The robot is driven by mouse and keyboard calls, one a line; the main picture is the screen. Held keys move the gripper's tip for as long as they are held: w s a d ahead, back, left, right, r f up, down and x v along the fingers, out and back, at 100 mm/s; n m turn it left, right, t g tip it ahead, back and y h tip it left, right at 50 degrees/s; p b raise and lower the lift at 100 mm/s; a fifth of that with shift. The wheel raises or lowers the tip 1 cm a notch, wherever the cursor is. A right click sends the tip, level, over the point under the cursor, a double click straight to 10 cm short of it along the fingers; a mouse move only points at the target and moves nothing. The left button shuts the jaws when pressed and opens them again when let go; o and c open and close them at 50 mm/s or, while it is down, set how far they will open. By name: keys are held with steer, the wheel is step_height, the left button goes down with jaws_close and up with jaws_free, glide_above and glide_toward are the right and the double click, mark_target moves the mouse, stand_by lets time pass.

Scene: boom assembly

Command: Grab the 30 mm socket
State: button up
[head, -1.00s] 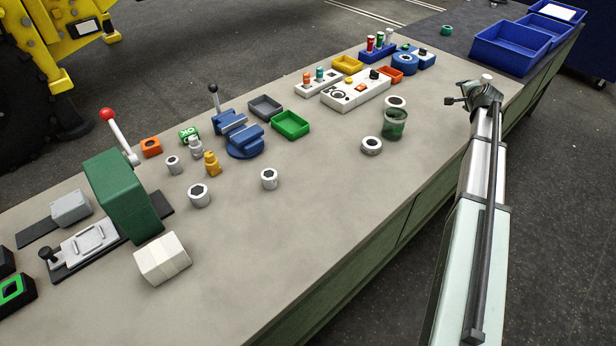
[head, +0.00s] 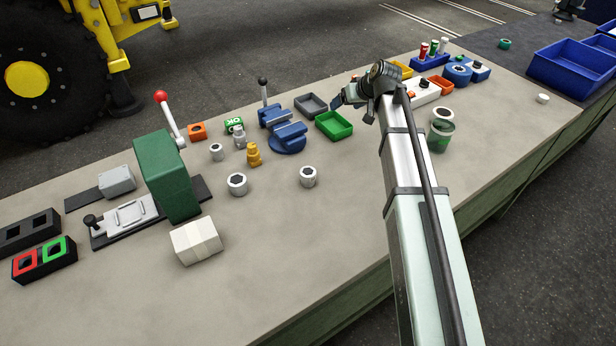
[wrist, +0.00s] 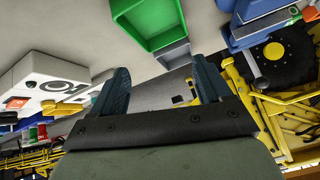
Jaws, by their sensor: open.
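Several grey metal sockets stand on the bench, and I cannot read which one is 30 mm. One socket (head: 237,184) stands in front of the yellow fitting, another socket (head: 308,176) stands to its right, and a smaller socket (head: 217,152) stands behind. My gripper (head: 342,97) is above the bench near the green tray, away from these sockets. In the wrist view my gripper (wrist: 162,88) has its two fingers apart with nothing between them. No socket can be made out in that view.
A green tray (head: 334,125), blue vise (head: 284,132), yellow fitting (head: 254,154) and green press (head: 168,175) with a red-knobbed lever stand around the sockets. A white block (head: 197,240) lies in front. The front middle of the bench is clear.

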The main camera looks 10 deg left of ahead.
steer(key=s+a+n+g, duration=0.2)
steer(key=s+a+n, duration=0.1)
steer(key=s+a, duration=0.35)
step_height(320, 180, up, 3)
steer(key=n+g+h, duration=0.4)
steer(key=n+h, duration=0.2)
steer(key=n, duration=0.5)
glide_above(309, 172)
steer(key=f, duration=0.7)
steer(key=shift+s+d+f, duration=0.15)
steer(key=shift+d+f, duration=0.1)
steer(key=shift+f, duration=0.05)
steer(key=shift+w+a+f, duration=0.1)
steer(key=shift+a+f, duration=0.1)
steer(key=shift+f, duration=1.1)
steer(key=shift+w+a+f, duration=0.1)
steer(key=shift+a+f, duration=0.05)
steer(key=shift+f, duration=1.15)
steer(key=shift+c, duration=0.3)
steer(key=c, duration=1.2)
steer(key=shift+r, duration=0.1)
